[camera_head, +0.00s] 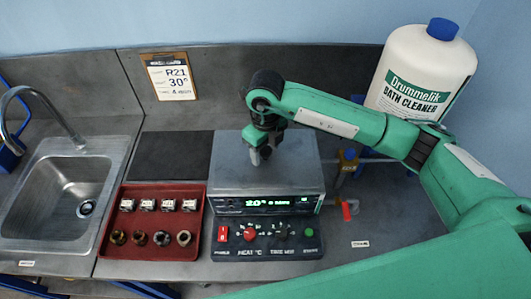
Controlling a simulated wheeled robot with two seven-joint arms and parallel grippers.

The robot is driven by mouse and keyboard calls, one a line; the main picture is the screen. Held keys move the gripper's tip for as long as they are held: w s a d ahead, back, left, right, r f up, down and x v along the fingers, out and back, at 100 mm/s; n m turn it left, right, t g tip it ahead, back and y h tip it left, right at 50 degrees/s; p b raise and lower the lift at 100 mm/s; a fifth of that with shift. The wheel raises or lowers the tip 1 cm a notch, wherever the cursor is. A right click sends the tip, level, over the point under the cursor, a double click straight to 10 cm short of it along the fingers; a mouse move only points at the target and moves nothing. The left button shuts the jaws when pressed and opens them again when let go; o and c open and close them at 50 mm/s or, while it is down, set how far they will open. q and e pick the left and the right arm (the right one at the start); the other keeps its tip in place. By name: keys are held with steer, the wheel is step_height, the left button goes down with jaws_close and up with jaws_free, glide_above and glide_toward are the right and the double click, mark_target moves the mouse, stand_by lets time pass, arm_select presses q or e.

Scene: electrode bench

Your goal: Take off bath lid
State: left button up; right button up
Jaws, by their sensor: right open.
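The bath (215,207) is a grey box with a lit green display on its front, in the middle of the bench. Its flat grey lid (228,172) covers the top. My right gripper (260,159) points down over the middle of the lid, with its green fingers open. Fingers and wrist hide that part of the lid, so I cannot tell whether a knob is between them or whether they touch it. My left gripper is not in view.
A control panel (265,247) with knobs sits in front of the bath. A red tray (150,220) with several small parts is on its left, beside the sink (60,190). A dark mat (170,156) lies bare behind the tray. A large cleaner bottle (400,68) stands back right.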

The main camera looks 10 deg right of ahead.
steer(key=shift+f, duration=0.25)
jaws_close()
steer(key=shift+r, duration=0.1)
steer(key=shift+w+r, duration=0.1)
steer(key=shift+r+b, duration=0.4)
steer(key=shift+r, duration=0.15)
step_height(320, 180, up, 17)
steer(key=b, duration=0.5)
step_height(320, 180, up, 5)
steer(key=p, duration=0.1)
glide_above(265, 149)
steer(key=shift+r, duration=0.1)
steer(key=shift+d, duration=0.1)
stand_by(0.4)
